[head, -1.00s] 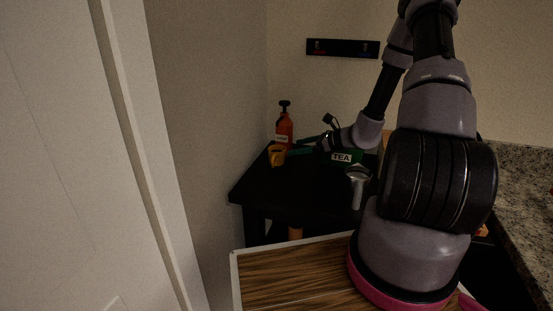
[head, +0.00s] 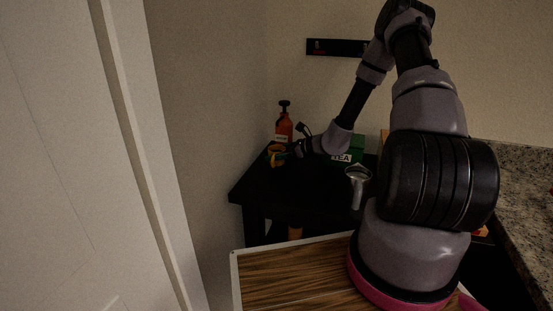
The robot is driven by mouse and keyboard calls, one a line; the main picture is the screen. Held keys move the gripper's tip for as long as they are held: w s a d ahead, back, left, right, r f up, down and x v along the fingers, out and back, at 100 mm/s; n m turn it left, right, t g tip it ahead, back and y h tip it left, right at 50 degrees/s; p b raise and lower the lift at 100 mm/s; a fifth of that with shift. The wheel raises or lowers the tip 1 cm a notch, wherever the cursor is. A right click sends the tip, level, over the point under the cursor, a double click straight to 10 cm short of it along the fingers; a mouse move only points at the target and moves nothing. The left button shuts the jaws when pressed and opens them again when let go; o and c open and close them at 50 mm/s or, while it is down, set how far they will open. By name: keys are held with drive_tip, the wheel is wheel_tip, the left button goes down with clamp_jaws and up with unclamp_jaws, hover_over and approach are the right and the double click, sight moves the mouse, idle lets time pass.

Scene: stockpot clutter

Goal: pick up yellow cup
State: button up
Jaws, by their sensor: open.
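The yellow cup (head: 275,160) stands near the left back part of a small black table (head: 262,196). My gripper (head: 284,155) is at the cup, reaching in from the right with its teal fingers. The jaws are open and overlap the cup's upper part in the picture. I cannot tell whether the fingers touch the cup or are around it. Part of the cup is hidden behind the gripper.
An orange pump bottle (head: 284,127) stands just behind the cup. A green tea box (head: 350,152) is right of it, partly behind my arm. A metal strainer-like utensil (head: 357,180) is at the table's front right. The table's front left is clear.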

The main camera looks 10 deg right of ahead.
drive_tip(key=c, duration=1.3)
